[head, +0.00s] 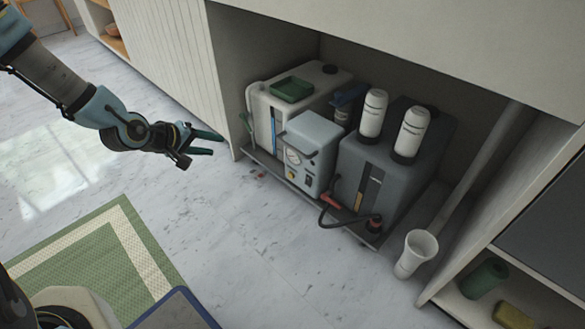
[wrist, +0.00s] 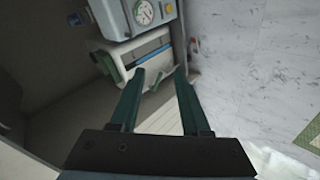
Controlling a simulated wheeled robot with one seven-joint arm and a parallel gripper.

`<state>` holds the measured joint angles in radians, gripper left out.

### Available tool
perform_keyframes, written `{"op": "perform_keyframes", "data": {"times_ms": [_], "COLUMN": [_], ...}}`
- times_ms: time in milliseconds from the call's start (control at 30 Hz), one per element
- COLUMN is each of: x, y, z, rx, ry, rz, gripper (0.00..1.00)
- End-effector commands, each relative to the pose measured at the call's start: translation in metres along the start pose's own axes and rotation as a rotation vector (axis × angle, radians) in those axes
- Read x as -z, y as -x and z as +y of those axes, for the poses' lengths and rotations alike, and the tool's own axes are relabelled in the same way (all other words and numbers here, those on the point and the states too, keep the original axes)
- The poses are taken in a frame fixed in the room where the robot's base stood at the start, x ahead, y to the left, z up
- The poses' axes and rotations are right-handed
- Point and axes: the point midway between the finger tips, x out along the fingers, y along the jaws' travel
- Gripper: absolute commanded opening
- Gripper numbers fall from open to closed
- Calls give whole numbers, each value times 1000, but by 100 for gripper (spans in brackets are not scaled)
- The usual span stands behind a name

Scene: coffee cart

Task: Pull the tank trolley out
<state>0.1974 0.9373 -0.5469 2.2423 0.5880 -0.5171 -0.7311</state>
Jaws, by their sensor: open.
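The tank trolley is a low dark tray (head: 262,165) under the counter, its front edge near the cabinet opening. It carries a white tank (head: 262,104), a pale blue box with a gauge (head: 309,146) and a dark grey tank (head: 362,176). My gripper (head: 214,143) is open and empty, left of the trolley, in front of the panelled cabinet side. In the wrist view, my open fingers (wrist: 159,72) point toward the white tank (wrist: 122,62) and the gauge box (wrist: 147,34). A small green lever (wrist: 155,81) appears between the fingertips, apparently beyond them.
A white cup-shaped funnel (head: 416,252) on a pipe stands right of the trolley. A green tray (head: 291,89) and white bottles (head: 411,134) sit on the tanks. A black hose (head: 345,222) loops at the front. The marble floor before the trolley is clear; a green mat (head: 80,256) lies lower left.

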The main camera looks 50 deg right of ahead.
Motion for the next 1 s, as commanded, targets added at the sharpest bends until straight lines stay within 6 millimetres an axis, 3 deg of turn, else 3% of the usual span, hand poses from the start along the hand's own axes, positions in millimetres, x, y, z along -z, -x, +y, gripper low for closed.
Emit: {"op": "perform_keyframes", "data": {"times_ms": [33,100,300,500,733,1000], "x": [-18,-33,-67,-80,-80,-79], "y": [-36,-65,-125,-145,-159,-203], "z": [-9,-2,20,35,46,70], "rx": [-63,-155,-390,-514,-536,-534], "ry": [31,77,216,302,312,311], "rz": [-6,-10,-24,-32,-33,-33], "gripper": [47,47,47,47,47,47]}}
